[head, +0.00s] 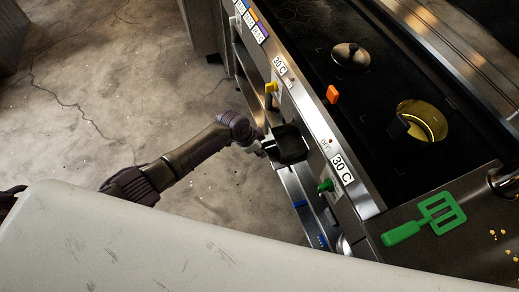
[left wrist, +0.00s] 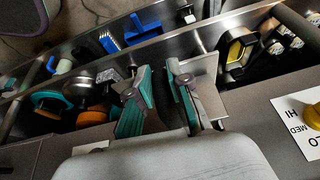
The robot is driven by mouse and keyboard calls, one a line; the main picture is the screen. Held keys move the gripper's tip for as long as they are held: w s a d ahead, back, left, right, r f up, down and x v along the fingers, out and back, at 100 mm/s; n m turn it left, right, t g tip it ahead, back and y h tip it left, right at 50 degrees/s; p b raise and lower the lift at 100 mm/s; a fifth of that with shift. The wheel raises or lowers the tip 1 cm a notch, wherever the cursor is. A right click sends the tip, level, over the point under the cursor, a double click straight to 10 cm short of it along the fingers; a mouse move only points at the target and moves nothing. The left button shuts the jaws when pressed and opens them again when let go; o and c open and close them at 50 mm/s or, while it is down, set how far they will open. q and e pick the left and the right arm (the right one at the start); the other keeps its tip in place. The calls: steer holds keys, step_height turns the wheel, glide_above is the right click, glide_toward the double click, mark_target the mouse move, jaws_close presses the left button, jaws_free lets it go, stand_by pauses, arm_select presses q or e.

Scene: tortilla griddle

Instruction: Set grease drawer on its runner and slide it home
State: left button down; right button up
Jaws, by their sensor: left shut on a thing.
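My left gripper (head: 262,146) reaches in from the left to the front of the griddle. It is shut at the near edge of a dark, box-like piece (head: 291,146), which looks like the grease drawer. The piece is against or just in front of the griddle front, below the knobs; I cannot tell whether it sits on a runner. In the left wrist view my teal-padded fingers (left wrist: 160,76) are close together. A grey metal panel (left wrist: 208,72) shows beside the right finger, probably part of the drawer. The runner is not clearly visible. My right gripper is not in view.
A green spatula (head: 438,213) lies on top at the right. Open shelves below hold pans and blue items (left wrist: 109,42). The floor at left is clear.

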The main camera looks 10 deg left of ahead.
mark_target(271, 148)
arm_select(q)
steer(key=shift+w+d+b, duration=0.3)
steer(key=shift+w+d, duration=0.25)
steer(key=shift+d, duration=0.25)
steer(key=shift+w+d+b, duration=0.25)
steer(key=shift+w+d, duration=0.3)
steer(key=shift+d, duration=0.2)
stand_by(3.1)
steer(key=shift+w+d+b, duration=0.3)
steer(key=shift+w+d, duration=0.05)
steer(key=shift+d, duration=0.2)
steer(key=shift+w+d+b, duration=0.25)
steer(key=shift+w+d, duration=0.1)
steer(key=shift+d, duration=0.2)
stand_by(2.2)
